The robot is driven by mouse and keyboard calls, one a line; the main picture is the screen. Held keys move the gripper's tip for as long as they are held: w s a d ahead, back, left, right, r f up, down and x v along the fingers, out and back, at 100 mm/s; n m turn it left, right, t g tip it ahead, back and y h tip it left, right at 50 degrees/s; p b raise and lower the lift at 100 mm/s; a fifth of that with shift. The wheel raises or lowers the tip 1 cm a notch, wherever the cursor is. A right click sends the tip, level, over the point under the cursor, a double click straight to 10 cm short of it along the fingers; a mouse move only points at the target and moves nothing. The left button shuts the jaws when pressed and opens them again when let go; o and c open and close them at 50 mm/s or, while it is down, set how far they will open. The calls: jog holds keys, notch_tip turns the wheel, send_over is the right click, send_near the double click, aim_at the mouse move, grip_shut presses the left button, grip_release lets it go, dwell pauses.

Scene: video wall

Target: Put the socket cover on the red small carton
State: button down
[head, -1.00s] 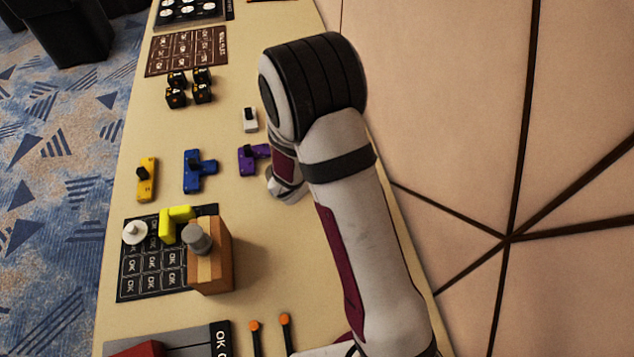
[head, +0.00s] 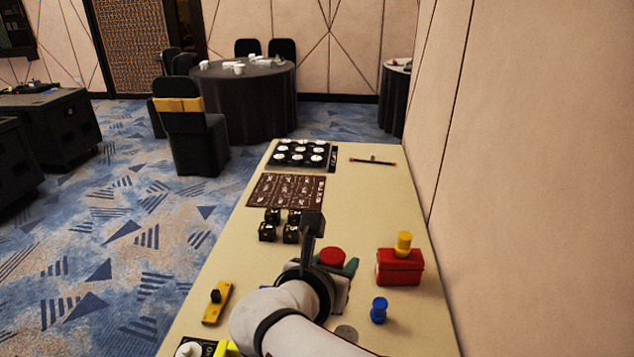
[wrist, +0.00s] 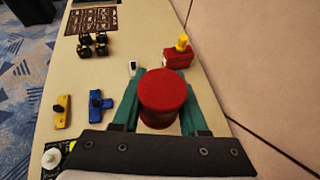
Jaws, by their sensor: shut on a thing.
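The red small carton (head: 400,270) stands on the right side of the table with a yellow knob-shaped piece (head: 404,242) on top. It also shows in the wrist view (wrist: 177,60), ahead and slightly right. My gripper (wrist: 162,88) has teal fingers shut on a red round-topped piece (wrist: 162,92), perhaps the socket cover. The piece's red top (head: 332,258) also shows in the head view, left of the carton and apart from it. Its lower part is mostly hidden, so I cannot tell its height above the table.
A blue knob (head: 378,311) stands in front of the carton. Several black dice (head: 268,232), a brown card (head: 286,190) and a yellow switch piece (head: 217,303) lie left. A white switch piece (wrist: 132,68) and a blue piece (wrist: 97,103) show in the wrist view. A wall borders the right.

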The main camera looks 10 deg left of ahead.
jog(key=s+a+f+n+y, duration=0.2)
jog(key=s+a+f, duration=0.3)
jog(key=a, duration=0.5)
jog(key=s+a+f+n+y, duration=0.2)
jog(key=s+a+f, duration=0.3)
jog(key=a, duration=0.4)
jog(key=s+a+f+n+y, duration=0.2)
jog(key=s+a+f, duration=0.1)
jog(key=s+a, duration=0.4)
jog(key=s+a+f+n+y, duration=0.2)
jog(key=s+a+f+y, duration=0.15)
jog(key=s, duration=0.65)
jog(key=shift+g+h, duration=0.35)
jog(key=shift+g, duration=0.05)
jog(key=f, duration=0.5)
jog(key=a+f, duration=0.1)
jog(key=f, duration=0.2)
jog(key=shift+s+f, duration=0.15)
jog(key=shift+f, duration=0.2)
jog(key=shift+c, duration=2.2)
grip_release()
jog(key=shift+f, duration=0.1)
jog(key=shift+a, duration=0.1)
jog(key=v, duration=1.2)
